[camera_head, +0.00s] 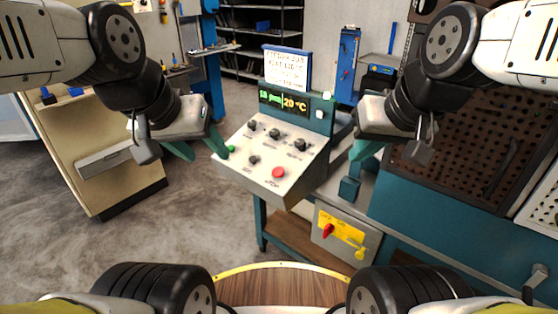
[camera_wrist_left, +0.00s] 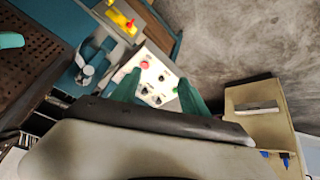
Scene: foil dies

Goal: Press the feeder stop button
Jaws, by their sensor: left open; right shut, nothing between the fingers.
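A sloped light-grey control panel (camera_head: 262,172) stands in the middle of the head view. It carries a red button (camera_head: 278,173) near its front edge, several black knobs and a small green button (camera_head: 231,149) at its left edge. The lettering on the panel is too small to read surely. The red button also shows in the left wrist view (camera_wrist_left: 144,65). My left gripper (camera_head: 203,148) is open and empty by the panel's left edge; its fingers frame part of the panel in the left wrist view (camera_wrist_left: 158,90). My right gripper (camera_head: 353,178) is shut and empty, right of the panel.
A display (camera_head: 284,103) and a paper sign rise behind the panel. Below it a yellow plate with a red switch handle (camera_head: 328,231) sits on a grey box. A beige cabinet (camera_head: 105,165) stands left, a perforated dark board (camera_head: 470,140) right. The floor between cabinet and panel is clear.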

